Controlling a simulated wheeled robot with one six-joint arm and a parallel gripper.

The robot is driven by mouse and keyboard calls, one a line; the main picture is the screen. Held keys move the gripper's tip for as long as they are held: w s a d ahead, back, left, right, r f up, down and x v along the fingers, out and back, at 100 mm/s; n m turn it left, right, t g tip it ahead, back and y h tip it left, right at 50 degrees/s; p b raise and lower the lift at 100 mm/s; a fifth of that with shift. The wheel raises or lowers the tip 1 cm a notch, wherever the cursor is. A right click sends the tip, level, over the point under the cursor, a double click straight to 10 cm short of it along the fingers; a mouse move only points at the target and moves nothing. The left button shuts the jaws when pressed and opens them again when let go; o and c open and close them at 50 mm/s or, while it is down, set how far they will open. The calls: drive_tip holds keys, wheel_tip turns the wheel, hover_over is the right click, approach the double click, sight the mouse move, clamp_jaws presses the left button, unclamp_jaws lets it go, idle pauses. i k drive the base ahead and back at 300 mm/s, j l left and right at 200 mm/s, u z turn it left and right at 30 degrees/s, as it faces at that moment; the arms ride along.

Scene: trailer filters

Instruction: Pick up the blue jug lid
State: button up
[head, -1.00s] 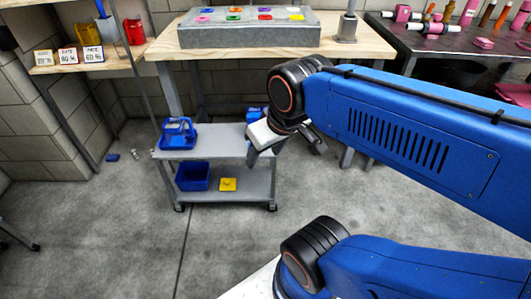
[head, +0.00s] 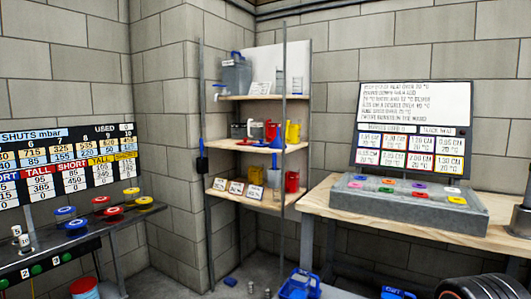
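I cannot tell for sure which thing is the blue jug lid. A small blue piece (head: 230,282) lies on the floor near the foot of the corner shelf. A blue jug-like container (head: 299,285) stands at the bottom edge, partly cut off, with another blue item (head: 397,293) to its right. Blue round discs (head: 65,212) lie on the left bench among red and yellow ones.
A corner shelf (head: 262,147) holds jugs, a funnel and cards. A wooden bench (head: 330,205) at right carries a grey block (head: 400,209) with coloured discs. A dark bench (head: 105,222) stands at left. Small metal pieces (head: 250,288) lie near the blue piece.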

sight(261, 144)
drive_tip(key=i+j+u, duration=0.3)
drive_tip(key=i+j, duration=0.7)
drive_tip(key=i, duration=0.15)
